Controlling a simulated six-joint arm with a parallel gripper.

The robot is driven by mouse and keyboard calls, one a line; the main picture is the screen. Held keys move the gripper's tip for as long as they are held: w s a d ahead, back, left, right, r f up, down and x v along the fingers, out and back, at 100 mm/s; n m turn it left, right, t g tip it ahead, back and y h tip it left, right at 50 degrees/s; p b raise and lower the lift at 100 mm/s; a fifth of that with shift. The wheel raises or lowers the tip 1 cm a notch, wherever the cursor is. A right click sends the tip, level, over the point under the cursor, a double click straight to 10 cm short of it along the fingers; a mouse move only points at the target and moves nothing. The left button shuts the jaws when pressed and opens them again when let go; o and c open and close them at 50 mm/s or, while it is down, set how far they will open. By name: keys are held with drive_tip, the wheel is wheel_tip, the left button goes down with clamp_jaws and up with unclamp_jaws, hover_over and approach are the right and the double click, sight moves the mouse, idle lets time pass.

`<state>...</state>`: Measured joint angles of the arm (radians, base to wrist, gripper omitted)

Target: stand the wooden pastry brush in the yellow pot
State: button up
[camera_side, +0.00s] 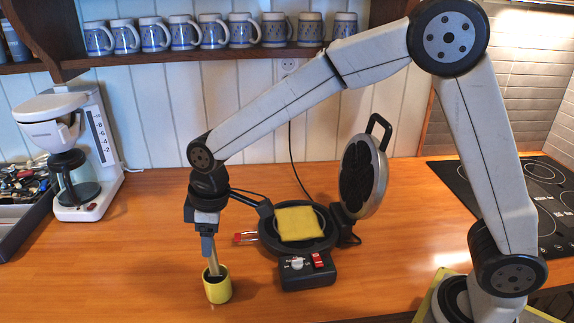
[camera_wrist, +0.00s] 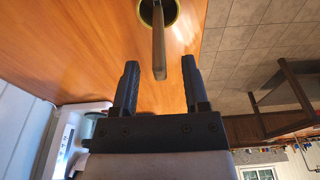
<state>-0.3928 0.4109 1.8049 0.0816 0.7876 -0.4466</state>
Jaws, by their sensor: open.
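The yellow pot (camera_side: 218,291) stands on the wooden counter at the lower left of the side view. The wooden pastry brush (camera_side: 213,262) stands in it, its handle rising nearly upright with a slight lean; its lower end is hidden inside the pot. My gripper (camera_side: 208,249) is just above, pointing down, around or beside the handle's upper part. In the wrist view my gripper (camera_wrist: 160,82) has its two fingers wide apart. The brush handle (camera_wrist: 158,45) reaches toward the gap between them without touching either, and part of the pot's rim (camera_wrist: 175,22) shows behind it.
An open waffle iron (camera_side: 304,250) with a yellow cloth-like square (camera_side: 299,223) on it stands right of the pot. A coffee maker (camera_side: 72,150) and a utensil tray (camera_side: 22,215) are at left. The front counter is clear.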

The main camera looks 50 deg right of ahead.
drive_tip(key=shift+s+d+r, duration=0.1)
drive_tip(key=shift+r, duration=0.85)
drive_tip(key=shift+s+d+r, duration=0.1)
drive_tip(key=shift+d+r, duration=0.05)
drive_tip(key=shift+r, duration=0.85)
drive_tip(key=shift+s+d+r, duration=0.1)
drive_tip(key=shift+r, duration=0.85)
drive_tip(key=s+d+f+m, duration=0.3)
drive_tip(key=s+d, duration=0.1)
drive_tip(key=d, duration=0.2)
drive_tip(key=s+d+f+m+t, duration=0.1)
drive_tip(key=s+d+f+m, duration=0.2)
drive_tip(key=s+d+f, duration=0.1)
drive_tip(key=s+d+f+m+h, duration=0.1)
drive_tip(key=s+d+f+m, duration=0.2)
drive_tip(key=s+d, duration=0.3)
drive_tip(key=shift+s+d+f, duration=0.1)
drive_tip(key=shift+d+f, duration=0.05)
drive_tip(key=shift+d, duration=0.45)
drive_tip(key=shift+d+f, duration=0.15)
drive_tip(key=shift+d, duration=0.4)
